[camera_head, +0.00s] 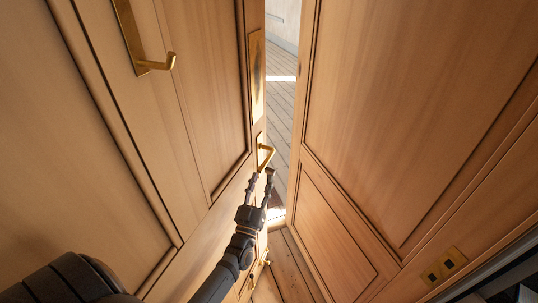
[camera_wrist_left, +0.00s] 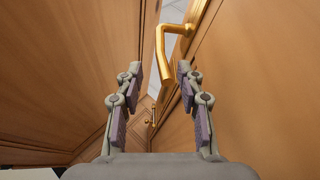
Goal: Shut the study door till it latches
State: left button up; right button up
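The study door appears to be the wooden panelled leaf (camera_head: 215,90) on the left in the head view, with a gap between its edge and the wood panelling to the right. A brass lever handle (camera_head: 266,155) sits near its edge; it also shows in the left wrist view (camera_wrist_left: 163,58). My left gripper (camera_head: 261,180) is open just below the handle. In the wrist view, its two fingers (camera_wrist_left: 157,82) stand apart, with the lever's end between or just beyond their tips; contact cannot be told. My right gripper is not in view.
Another brass handle (camera_head: 143,50) juts from the left panelling. Small brass fittings (camera_head: 264,257) show lower down. Wood panelling (camera_head: 400,110) with a brass socket plate (camera_head: 444,267) fills the right. A planked floor (camera_head: 280,115) shows through the narrow gap.

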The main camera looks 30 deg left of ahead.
aim_at(269, 155)
pick_arm(q)
jog(key=p+x, duration=0.2)
jog(key=x, duration=0.7)
jog(key=shift+w+a, duration=0.15)
jog(key=shift+w, duration=0.15)
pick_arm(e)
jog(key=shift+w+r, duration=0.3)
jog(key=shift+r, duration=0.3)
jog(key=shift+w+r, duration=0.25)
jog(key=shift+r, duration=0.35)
pick_arm(q)
jog(key=shift+c, duration=0.3)
grip_shut()
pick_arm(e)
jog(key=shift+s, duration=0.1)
